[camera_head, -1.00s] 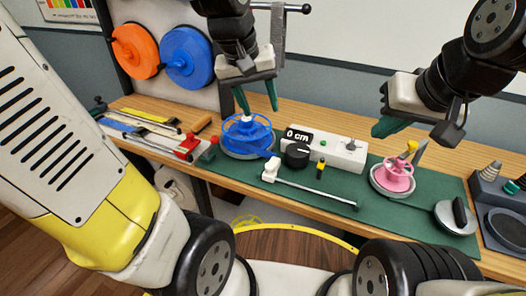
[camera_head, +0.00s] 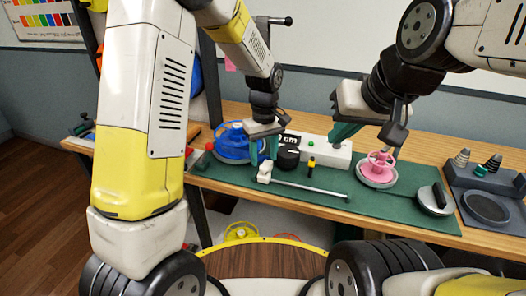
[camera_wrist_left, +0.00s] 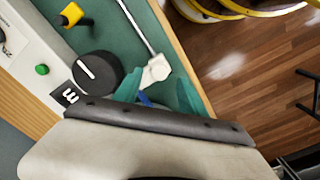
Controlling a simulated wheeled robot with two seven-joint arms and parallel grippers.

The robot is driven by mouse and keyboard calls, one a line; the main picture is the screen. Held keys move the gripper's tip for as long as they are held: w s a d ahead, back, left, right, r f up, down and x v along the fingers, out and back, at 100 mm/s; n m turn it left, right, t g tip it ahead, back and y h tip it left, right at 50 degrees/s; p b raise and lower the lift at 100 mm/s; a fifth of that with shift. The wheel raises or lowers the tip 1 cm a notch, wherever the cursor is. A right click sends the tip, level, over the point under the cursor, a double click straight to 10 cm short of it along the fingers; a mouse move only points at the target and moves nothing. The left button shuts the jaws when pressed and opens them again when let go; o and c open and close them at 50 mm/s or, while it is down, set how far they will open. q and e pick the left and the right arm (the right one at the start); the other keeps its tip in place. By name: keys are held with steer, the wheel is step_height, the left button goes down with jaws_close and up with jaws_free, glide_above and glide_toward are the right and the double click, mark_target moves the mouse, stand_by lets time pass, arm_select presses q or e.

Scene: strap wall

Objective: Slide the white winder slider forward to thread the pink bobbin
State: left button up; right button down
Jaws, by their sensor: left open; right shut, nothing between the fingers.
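The white winder slider (camera_head: 264,176) sits at the left end of a thin metal rail (camera_head: 312,188) on the green mat. My left gripper (camera_head: 264,152) is open just above it, fingers pointing down. In the left wrist view the slider (camera_wrist_left: 156,71) shows just beyond the two open green fingertips (camera_wrist_left: 158,92), and I see no contact. The pink bobbin (camera_head: 381,160) stands on a round grey base at the right of the mat. My right gripper (camera_head: 345,133) is shut and empty, above the mat to the left of the bobbin.
A blue reel (camera_head: 232,141) stands left of the slider. A white control box (camera_head: 325,152) with a black knob (camera_head: 287,156) lies behind the rail. A round grey block with a black handle (camera_head: 434,199) is at right. The mat in front of the rail is clear.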

mark_target(264, 166)
arm_select(q)
steer(key=shift+f, duration=1.65)
steer(key=shift+c, duration=0.4)
jaws_close()
